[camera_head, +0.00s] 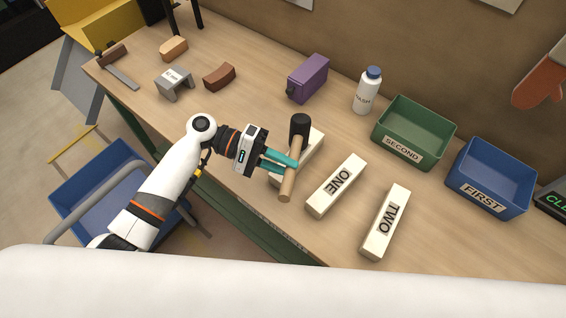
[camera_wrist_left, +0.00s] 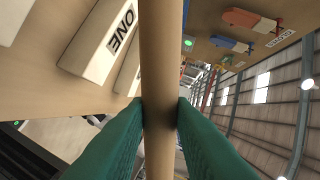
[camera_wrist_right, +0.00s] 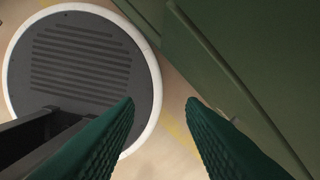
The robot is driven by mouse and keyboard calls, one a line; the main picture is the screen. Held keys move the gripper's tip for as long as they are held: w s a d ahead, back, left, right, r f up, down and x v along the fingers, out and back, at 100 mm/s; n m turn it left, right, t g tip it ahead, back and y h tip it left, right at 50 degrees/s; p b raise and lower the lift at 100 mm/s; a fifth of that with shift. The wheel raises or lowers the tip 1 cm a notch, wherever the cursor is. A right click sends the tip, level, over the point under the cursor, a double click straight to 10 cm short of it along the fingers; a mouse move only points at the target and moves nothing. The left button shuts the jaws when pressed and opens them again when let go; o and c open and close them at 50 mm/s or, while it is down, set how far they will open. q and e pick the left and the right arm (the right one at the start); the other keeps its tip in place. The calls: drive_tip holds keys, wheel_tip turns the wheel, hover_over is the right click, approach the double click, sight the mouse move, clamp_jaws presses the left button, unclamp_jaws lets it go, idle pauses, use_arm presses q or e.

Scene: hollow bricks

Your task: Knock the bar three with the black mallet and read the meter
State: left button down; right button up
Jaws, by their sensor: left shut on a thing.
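My left gripper (camera_head: 282,162) is shut on the wooden handle of the black mallet (camera_head: 299,126). The handle (camera_wrist_left: 160,70) runs lengthwise between the teal fingers in the left wrist view. The mallet is above an off-white bar (camera_head: 315,143), whose label is hidden; contact cannot be told. Bar ONE (camera_head: 326,200) and bar TWO (camera_head: 376,240) lie to its right on the bench; bar ONE also shows in the left wrist view (camera_wrist_left: 90,55). A dark device with green letters (camera_head: 552,204) is cut off at the right edge; I cannot tell whether it is the meter. My right gripper (camera_wrist_right: 160,105) is open and empty.
A green bin marked SECOND (camera_head: 385,134) and a blue bin marked FIRST (camera_head: 460,184) stand at the right. A white bottle (camera_head: 366,94) and a purple box (camera_head: 308,79) stand at the back. Several small pieces and a hammer (camera_head: 113,55) lie at the left.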

use_arm(q)
drive_tip(key=shift+r, duration=0.2)
wheel_tip(320, 180, up, 4)
drive_tip(key=p, duration=0.3)
idle(1.6)
